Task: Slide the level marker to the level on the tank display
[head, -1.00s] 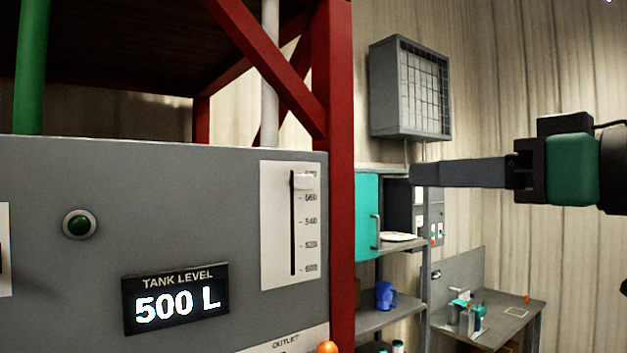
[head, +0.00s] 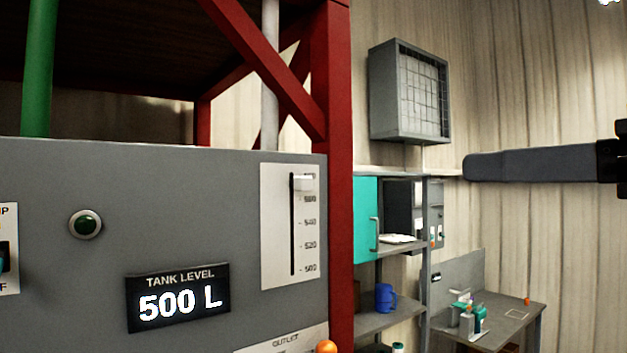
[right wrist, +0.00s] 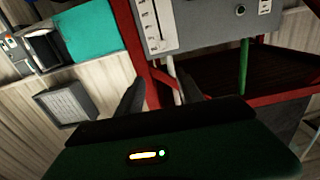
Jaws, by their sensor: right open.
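The tank display (head: 179,298) on the grey panel reads 500 L. Right of it, a white scale plate (head: 281,268) has a vertical black slot. The white level marker (head: 302,183) sits at the top of the slot, above the 560 mark; the lowest mark reads 500. The plate also shows upside down in the right wrist view (right wrist: 162,33). My right gripper (head: 470,167) is at the right of the head view, apart from the panel and marker. In the wrist view its two fingers are spread with nothing between them. My left gripper is not in view.
A red frame post (head: 335,200) stands right beside the panel. A green round button (head: 85,223) and an orange knob (head: 326,347) are on the panel. Behind are a shelf with a teal door (head: 366,220), a blue jug (head: 385,297) and a workbench (head: 505,325). Space before the wall is open.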

